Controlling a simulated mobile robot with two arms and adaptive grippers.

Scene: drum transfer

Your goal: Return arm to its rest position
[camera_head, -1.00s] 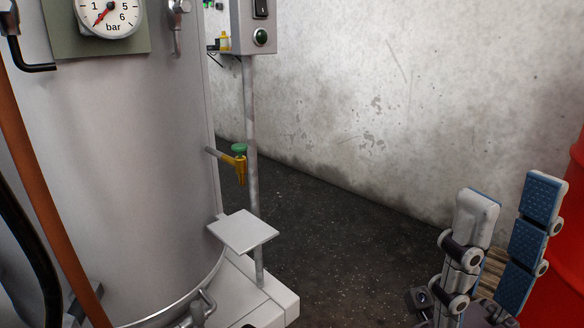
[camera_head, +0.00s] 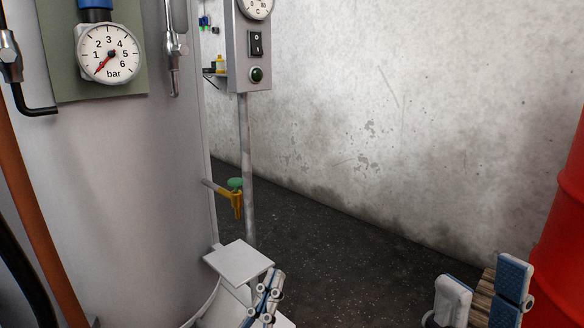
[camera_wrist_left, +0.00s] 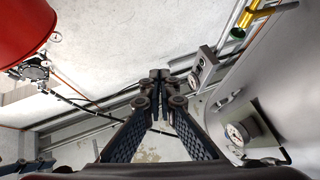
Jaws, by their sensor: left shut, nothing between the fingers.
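My left gripper (camera_head: 268,292) is at the bottom of the head view, just below the small square grey plate, with its fingers together. In the left wrist view my left gripper (camera_wrist_left: 160,76) has its two dark ribbed fingers meeting at the tips, with nothing visible between them. My right gripper (camera_head: 482,292) is at the lower right of the head view.
A large grey tank (camera_head: 140,190) with a pressure gauge (camera_head: 108,53) fills the left. A yellow tap with a green knob (camera_head: 235,190) and a square plate (camera_head: 239,262) stick out from it. A control box (camera_head: 250,50) stands behind. A red drum (camera_head: 560,240) is right. Dark floor (camera_head: 345,265) between is clear.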

